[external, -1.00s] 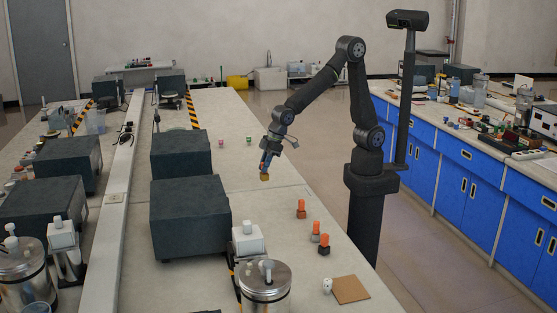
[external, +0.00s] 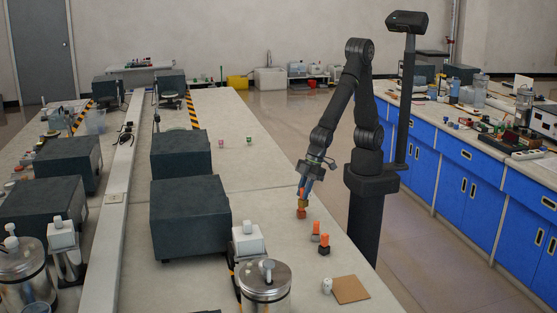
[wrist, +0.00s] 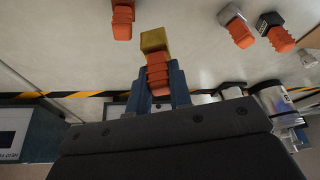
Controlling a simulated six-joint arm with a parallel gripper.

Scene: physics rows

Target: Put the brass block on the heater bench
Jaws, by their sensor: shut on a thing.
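The brass block (wrist: 154,40) is a gold-coloured cube with a ribbed orange grip (wrist: 158,75). In the wrist view my gripper (wrist: 160,82) is shut on this grip between two blue fingers, with the brass block beyond the fingertips. In the external view my gripper (external: 304,187) is low over the right part of the bench. There the held block lines up with another orange-gripped block, and I cannot clearly separate the two. I cannot tell for certain which surface is the heater bench; a white panel with a dark label (wrist: 14,145) is partly in the wrist view.
A grey block (wrist: 229,15) and a dark block (wrist: 268,21), both with orange grips, stand close by. Another orange grip (wrist: 122,22) is at the top left. A large dark box (external: 190,218) stands left of my gripper. A brown square mat (external: 350,289) lies nearer the camera.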

